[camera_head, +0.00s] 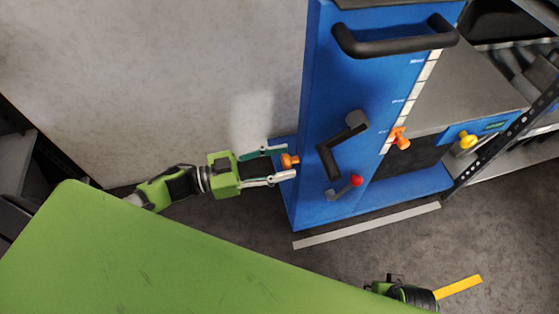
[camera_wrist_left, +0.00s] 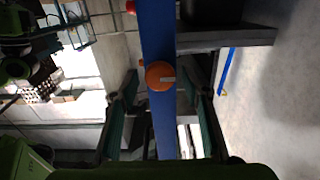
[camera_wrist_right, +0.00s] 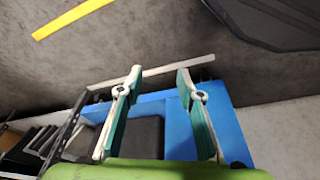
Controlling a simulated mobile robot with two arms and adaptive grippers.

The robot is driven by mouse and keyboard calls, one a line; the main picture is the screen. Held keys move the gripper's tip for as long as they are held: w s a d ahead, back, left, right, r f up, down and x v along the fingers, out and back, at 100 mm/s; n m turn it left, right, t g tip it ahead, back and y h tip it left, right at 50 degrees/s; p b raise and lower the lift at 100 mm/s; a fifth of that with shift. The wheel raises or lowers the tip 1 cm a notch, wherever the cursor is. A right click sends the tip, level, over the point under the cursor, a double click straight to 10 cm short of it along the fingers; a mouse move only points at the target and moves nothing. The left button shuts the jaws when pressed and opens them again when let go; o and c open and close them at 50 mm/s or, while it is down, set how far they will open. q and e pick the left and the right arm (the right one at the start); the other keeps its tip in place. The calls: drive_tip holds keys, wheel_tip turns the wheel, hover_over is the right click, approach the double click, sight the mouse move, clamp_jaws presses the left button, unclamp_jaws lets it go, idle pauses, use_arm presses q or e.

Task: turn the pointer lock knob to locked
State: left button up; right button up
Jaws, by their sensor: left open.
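An orange round knob (camera_head: 289,161) sticks out of the left side of the blue machine (camera_head: 320,90). In the left wrist view the knob (camera_wrist_left: 160,76) faces the camera on a narrow blue panel, with a pale pointer line running sideways to the right. My left gripper (camera_head: 282,164) is open, its fingers on either side of the knob; I cannot tell whether they touch it. My right gripper (camera_wrist_right: 160,72) is open and empty, with part of the blue machine beyond and below its fingers.
The machine's front carries a black crank (camera_head: 342,145), a red-balled lever (camera_head: 356,181), an orange pointer piece (camera_head: 400,140) beside a white scale (camera_head: 410,100), and a black handle (camera_head: 395,40). A yellow knob (camera_head: 467,141) sits at right. A green surface (camera_head: 150,260) fills the lower left.

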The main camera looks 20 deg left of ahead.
use_arm(q)
drive_tip(key=c, duration=1.1)
drive_tip(key=shift+o, duration=0.2)
